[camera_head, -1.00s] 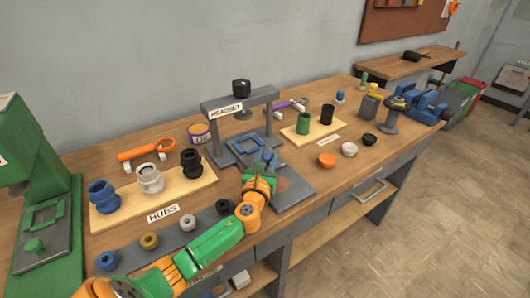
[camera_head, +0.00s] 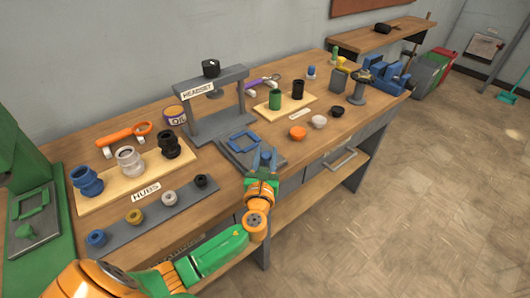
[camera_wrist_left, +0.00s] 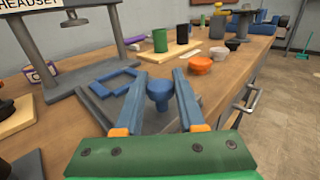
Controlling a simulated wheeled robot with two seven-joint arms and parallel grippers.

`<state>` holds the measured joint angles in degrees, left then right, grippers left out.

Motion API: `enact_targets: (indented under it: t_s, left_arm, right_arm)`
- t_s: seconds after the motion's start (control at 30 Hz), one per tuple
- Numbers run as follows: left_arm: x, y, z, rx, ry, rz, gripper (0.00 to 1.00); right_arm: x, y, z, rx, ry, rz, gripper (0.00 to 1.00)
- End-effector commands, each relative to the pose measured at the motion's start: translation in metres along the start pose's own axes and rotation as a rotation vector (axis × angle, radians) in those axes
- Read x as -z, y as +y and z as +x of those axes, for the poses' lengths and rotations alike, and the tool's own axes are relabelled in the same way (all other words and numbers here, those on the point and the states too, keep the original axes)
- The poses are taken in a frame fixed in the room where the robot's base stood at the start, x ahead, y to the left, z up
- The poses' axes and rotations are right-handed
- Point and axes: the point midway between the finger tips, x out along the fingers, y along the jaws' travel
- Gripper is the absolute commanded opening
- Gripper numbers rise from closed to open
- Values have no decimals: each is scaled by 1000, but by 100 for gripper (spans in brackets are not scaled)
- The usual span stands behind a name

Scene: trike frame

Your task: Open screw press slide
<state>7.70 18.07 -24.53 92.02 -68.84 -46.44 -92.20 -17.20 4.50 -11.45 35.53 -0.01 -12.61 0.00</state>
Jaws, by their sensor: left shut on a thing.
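The grey screw press labelled HEADSET (camera_head: 225,80) stands on the bench, with a black knob on top. Its slide plate (camera_head: 233,154) carries a blue square frame (camera_head: 243,140) and sticks out in front of the posts toward the bench's front edge. The slide's blue knob (camera_wrist_left: 159,93) is between the fingers of my left gripper (camera_head: 265,155), which is shut on it. In the left wrist view the plate (camera_wrist_left: 100,90) and frame (camera_wrist_left: 112,80) lie left of the knob. My right gripper is not in view.
Hubs (camera_head: 131,162) stand on a wooden board to the left, and small rings (camera_head: 169,198) on a grey strip in front of it. Green and black cups (camera_head: 275,99) stand right of the press. Orange, white and black bowls (camera_head: 297,133) sit near the front edge.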

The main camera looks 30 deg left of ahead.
Motion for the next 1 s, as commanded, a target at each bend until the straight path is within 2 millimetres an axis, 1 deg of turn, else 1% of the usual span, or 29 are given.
enact_targets:
  t_s: [0.03,0.07,0.1,0.13,0.17,0.4,0.47,0.57,0.7,0.8,0.9,1.0]
  left_arm:
    - [-1,0,0,0,-2,1,0]
    - [-1,0,0,0,-2,1,47]
    - [-1,0,0,0,-2,1,57]
    - [-1,0,0,0,-2,1,66]
    - [-1,0,0,0,-2,1,69]
    - [0,0,0,0,-1,1,69]
    - [0,0,-3,0,0,1,69]
    - [0,0,-21,2,1,-1,69]
    - [1,0,-52,2,2,-1,69]
    - [1,0,-66,1,0,-1,69]
    - [0,0,-71,0,-1,0,69]
    - [0,0,-71,0,-2,0,69]
  right_arm:
    - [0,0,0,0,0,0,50]
    - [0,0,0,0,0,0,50]
    - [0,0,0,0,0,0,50]
    - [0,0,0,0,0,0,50]
    - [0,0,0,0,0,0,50]
    - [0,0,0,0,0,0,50]
    - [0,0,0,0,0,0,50]
    - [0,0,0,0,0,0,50]
    - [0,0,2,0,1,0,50]
    - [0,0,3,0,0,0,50]
    - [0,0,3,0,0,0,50]
    - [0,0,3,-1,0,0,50]
